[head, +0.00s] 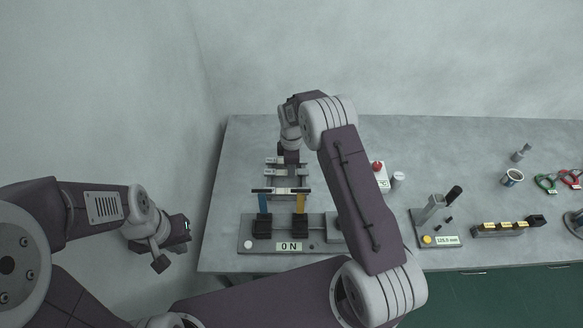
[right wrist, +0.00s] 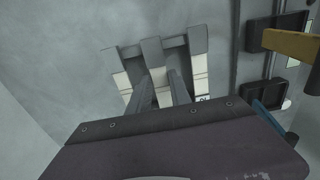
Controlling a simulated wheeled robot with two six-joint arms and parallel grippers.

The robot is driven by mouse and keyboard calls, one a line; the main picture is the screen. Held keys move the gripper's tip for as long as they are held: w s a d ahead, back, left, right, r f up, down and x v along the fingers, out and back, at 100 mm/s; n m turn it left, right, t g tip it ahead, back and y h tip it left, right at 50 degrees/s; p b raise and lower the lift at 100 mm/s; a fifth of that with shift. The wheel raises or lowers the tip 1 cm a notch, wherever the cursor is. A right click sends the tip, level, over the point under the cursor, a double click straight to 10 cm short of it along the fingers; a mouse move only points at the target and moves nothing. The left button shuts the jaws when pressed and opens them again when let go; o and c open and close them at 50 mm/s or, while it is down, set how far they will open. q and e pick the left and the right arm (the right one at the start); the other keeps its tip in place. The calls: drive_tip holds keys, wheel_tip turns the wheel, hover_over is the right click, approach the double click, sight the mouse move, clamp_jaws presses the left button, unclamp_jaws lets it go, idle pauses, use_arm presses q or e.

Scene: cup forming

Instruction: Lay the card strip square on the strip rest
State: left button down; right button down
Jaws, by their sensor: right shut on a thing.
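My right gripper (head: 291,158) reaches down over the left part of the bench, behind the force gauge. In the right wrist view its two dark fingers (right wrist: 160,92) are close together, shut on a narrow pale piece, which I take for the card strip (right wrist: 158,77). The grey strip rest (right wrist: 198,40), a low frame of bars with pale pads, lies under the fingers; it also shows in the head view (head: 273,171). The fingers and arm hide part of both; I cannot tell whether the strip touches the rest or lies square. My left gripper (head: 160,262) hangs off the bench's left side, its jaws unclear.
The force gauge (head: 289,246) reading 0 N stands in front, with a blue post (head: 264,203) and a yellow post (head: 300,203). A red button box (head: 380,175), a 125.0 mm fixture (head: 436,240) and a yellow-topped block (head: 500,229) stand to the right.

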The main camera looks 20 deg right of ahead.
drive_tip(key=shift+f+b, duration=0.6)
drive_tip(key=shift+f, duration=0.35)
idle(0.3)
idle(0.4)
drive_tip(key=c, duration=1.1)
unclamp_jaws()
drive_tip(key=shift+o, duration=0.3)
drive_tip(key=o, duration=0.4)
drive_tip(key=shift+r, duration=0.1)
drive_tip(key=shift+r+p, duration=3.1)
drive_tip(key=shift+r, duration=0.85)
